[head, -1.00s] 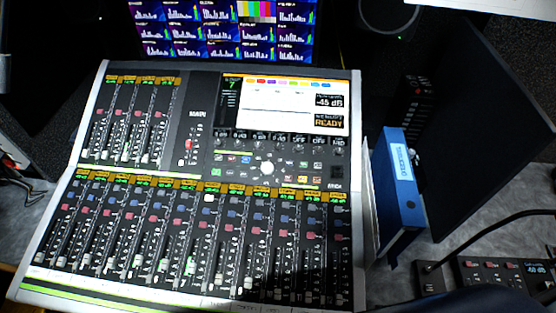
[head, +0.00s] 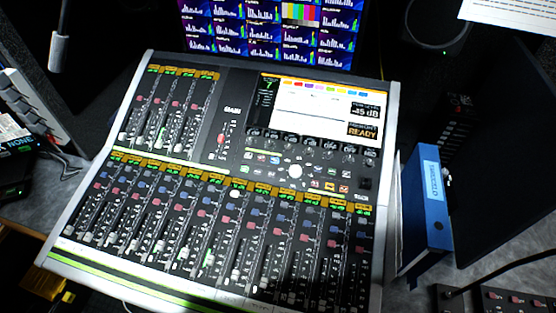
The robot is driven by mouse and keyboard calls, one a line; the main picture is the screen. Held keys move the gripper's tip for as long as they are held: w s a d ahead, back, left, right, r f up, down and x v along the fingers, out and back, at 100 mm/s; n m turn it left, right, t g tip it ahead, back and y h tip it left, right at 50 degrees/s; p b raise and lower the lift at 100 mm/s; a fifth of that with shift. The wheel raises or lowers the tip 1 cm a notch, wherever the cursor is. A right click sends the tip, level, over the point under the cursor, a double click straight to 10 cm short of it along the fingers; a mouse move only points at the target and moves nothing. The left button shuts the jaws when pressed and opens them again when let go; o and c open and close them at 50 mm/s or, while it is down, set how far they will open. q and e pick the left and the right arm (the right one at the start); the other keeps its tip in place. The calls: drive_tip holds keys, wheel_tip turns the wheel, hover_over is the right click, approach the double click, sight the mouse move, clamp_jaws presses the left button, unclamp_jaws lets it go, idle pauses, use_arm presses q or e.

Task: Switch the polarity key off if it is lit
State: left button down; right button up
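The audio mixing console (head: 391,110) lies across the middle of the head view, tilted in the picture. Its screen (head: 318,103) reads -45 dB and READY. Below the screen is a row of knobs, then a block of small keys (head: 275,160) around a white round knob (head: 295,171). Several keys are coloured, including an orange one (head: 330,187) right of the knob. The key labels are too small to read, so I cannot tell which is the polarity key or whether it is lit. Neither of my grippers is in view.
A blue binder (head: 430,200) stands just right of the console. A monitor (head: 270,30) with level meters is behind it. A gooseneck (head: 60,40) hangs at upper left, and a small key panel (head: 500,300) sits at lower right.

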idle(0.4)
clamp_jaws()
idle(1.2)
